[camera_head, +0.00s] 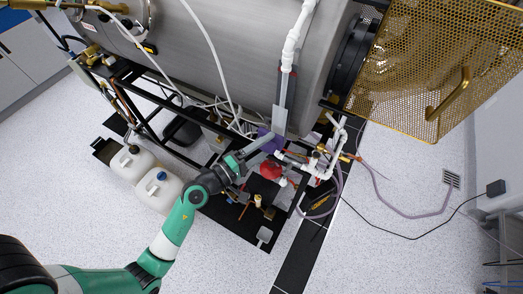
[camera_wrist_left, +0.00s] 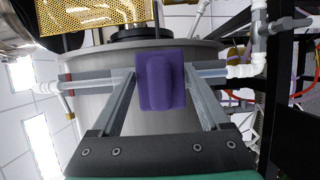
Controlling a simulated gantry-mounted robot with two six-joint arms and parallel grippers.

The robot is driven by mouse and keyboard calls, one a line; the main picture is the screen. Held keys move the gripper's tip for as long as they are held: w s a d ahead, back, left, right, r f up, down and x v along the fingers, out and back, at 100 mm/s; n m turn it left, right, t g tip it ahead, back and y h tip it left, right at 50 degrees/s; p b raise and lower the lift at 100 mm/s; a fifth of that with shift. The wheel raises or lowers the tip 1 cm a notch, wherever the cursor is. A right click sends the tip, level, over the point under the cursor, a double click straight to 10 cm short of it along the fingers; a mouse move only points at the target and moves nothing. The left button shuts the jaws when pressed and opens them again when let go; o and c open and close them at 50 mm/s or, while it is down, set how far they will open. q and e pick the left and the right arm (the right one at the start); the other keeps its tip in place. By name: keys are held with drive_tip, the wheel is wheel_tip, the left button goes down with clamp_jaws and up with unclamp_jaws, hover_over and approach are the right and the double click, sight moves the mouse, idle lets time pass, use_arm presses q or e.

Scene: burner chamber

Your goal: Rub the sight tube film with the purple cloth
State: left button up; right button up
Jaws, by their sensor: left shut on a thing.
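My left gripper (camera_head: 266,142) reaches in from the lower left, shut on the purple cloth (camera_head: 264,134). In the left wrist view the cloth (camera_wrist_left: 161,82) sits between the two grey fingers (camera_wrist_left: 160,75) as a flat square with a raised middle. The grey sight tube (camera_head: 283,100) runs down the front of the steel chamber. In the wrist view the tube (camera_wrist_left: 95,80) crosses behind the cloth, which covers its middle. I cannot tell whether cloth and tube touch. No film on the tube can be made out. My right gripper is not in view.
White pipes (camera_head: 291,48) join the tube above. A black rack (camera_head: 235,222) below holds a red part (camera_head: 271,168) and fittings. White jugs (camera_head: 160,190) stand at left. A perforated gold door (camera_head: 425,65) hangs at right. The floor (camera_head: 400,240) at lower right is mostly clear.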

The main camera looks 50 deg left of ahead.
use_arm(q)
drive_tip(key=w, duration=0.1)
drive_tip(key=w+a, duration=0.1)
drive_tip(key=w, duration=0.1)
drive_tip(key=shift+a, duration=0.1)
wheel_tip(320, 180, down, 2)
drive_tip(key=shift+w+f+b, duration=0.1)
drive_tip(key=shift+b, duration=1.15)
drive_tip(key=shift+f+b, duration=0.45)
drive_tip(key=shift+f, duration=0.1)
drive_tip(key=shift+w+a, duration=0.15)
drive_tip(key=shift+w, duration=0.1)
drive_tip(key=shift+s+r+p, duration=0.1)
drive_tip(key=shift+r+p, duration=0.7)
drive_tip(key=shift+r, duration=0.15)
drive_tip(key=shift+f, duration=0.1)
